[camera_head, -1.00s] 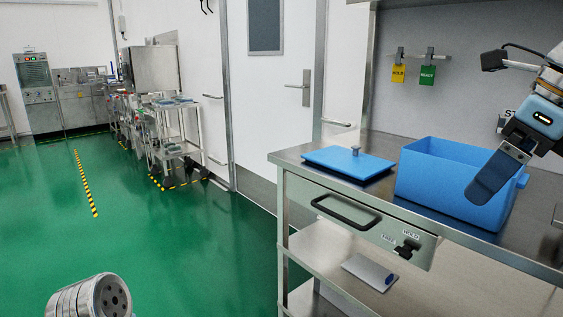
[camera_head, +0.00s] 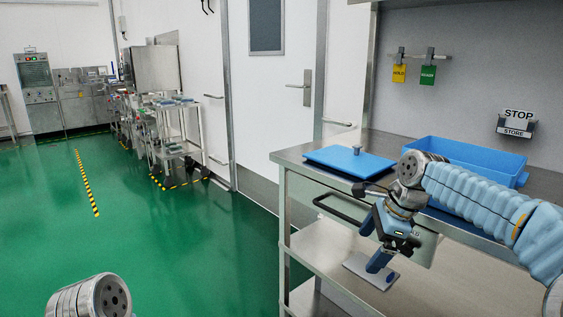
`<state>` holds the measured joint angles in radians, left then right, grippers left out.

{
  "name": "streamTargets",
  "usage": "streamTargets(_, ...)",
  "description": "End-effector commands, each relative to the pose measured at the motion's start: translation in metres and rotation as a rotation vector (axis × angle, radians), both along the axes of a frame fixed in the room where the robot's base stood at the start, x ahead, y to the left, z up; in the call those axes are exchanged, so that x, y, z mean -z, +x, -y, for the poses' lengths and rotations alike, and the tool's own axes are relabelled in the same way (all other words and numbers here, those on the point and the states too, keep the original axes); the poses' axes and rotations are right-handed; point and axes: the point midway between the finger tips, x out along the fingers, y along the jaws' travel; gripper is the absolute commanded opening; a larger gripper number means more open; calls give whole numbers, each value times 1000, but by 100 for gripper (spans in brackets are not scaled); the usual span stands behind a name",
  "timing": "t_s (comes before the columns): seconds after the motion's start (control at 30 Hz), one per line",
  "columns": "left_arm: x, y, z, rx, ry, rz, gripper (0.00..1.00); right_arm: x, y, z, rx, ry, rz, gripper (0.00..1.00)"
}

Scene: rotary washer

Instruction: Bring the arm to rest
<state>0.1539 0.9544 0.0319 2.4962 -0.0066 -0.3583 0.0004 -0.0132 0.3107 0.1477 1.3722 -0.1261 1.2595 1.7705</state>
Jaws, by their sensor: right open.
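My right arm comes in from the lower right, in a light blue sleeve, across the front of the steel table. My right gripper (camera_head: 373,243) hangs in front of the table's drawer, pointing down, its dark blue fingers apart and nothing seen between them. Its lower finger overlaps a flat grey-white item on the lower shelf in the picture; I cannot tell whether they touch. My left gripper is not in view.
A blue bin (camera_head: 470,153) and a blue lid (camera_head: 342,160) with a knob are on the steel table (camera_head: 300,168). The drawer handle (camera_head: 338,208) is close to my right gripper. The grey-white item (camera_head: 358,264) lies on the lower shelf. Green floor (camera_head: 180,240) is clear at left.

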Motion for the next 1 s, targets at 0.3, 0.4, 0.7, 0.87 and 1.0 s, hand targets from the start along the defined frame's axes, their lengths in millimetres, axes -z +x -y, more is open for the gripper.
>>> streamTargets(0.3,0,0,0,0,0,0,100,268,-20,-59,-622,-47,119,100)
streamTargets(0.4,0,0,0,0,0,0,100,343,-64,-74,-825,-59,175,100)
streamTargets(0.7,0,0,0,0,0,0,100,454,-218,-93,-1311,-116,321,100)
streamTargets(0.87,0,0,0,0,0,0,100,459,-233,-93,-1356,-123,336,100)
streamTargets(1.0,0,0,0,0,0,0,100,459,-233,-93,-1356,-123,336,100)
